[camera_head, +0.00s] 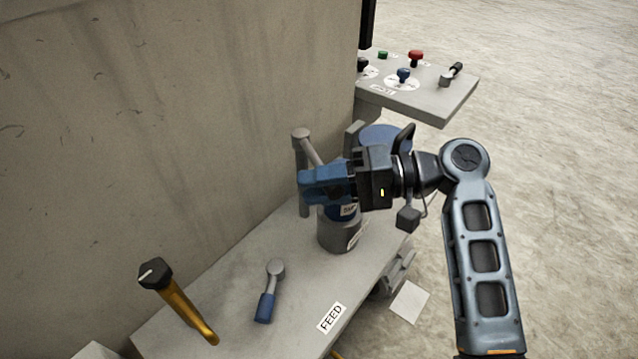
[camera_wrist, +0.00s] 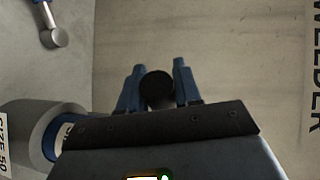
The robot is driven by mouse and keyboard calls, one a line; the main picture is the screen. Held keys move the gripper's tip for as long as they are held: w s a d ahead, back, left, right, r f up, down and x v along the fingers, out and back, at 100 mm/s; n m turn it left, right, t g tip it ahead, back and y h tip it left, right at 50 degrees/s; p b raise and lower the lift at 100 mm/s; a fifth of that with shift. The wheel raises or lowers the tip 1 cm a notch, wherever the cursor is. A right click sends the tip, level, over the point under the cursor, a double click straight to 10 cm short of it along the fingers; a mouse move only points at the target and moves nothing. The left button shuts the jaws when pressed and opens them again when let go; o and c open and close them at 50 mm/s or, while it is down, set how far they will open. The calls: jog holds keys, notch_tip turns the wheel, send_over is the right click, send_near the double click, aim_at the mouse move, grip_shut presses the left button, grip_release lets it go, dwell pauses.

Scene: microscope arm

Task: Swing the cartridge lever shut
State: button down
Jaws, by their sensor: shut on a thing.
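My gripper (camera_head: 312,186) has blue fingers and is at the grey machine, close to the wall. In the wrist view its fingers (camera_wrist: 156,88) are shut on a dark round end (camera_wrist: 157,91), which I take for the cartridge lever's handle. In the head view a grey upright bar with a rounded top (camera_head: 301,150) stands just behind the fingers. A slanted grey arm runs from its top toward my gripper, and the fingers hide where they meet. Below stands a grey cylinder (camera_head: 338,234) with a blue ring; in the wrist view it bears a SIZE 50 label.
A grey lever with a blue handle (camera_head: 267,302) lies on the grey bench (camera_head: 225,310) near the FEED label (camera_head: 332,317). A yellow lever with a black knob (camera_head: 182,305) stands at the front left. A control panel (camera_head: 445,105) with several knobs juts out at the back right.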

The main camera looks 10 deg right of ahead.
jog(key=c, duration=0.9)
grip_release()
jog(key=shift+o, duration=0.2)
jog(key=w+v, duration=0.1)
jog(key=v, duration=0.6)
jog(key=shift+s+d+b, duration=0.35)
jog(key=shift+s+b, duration=0.05)
jog(key=shift+s, duration=0.05)
jog(key=shift+c, duration=0.3)
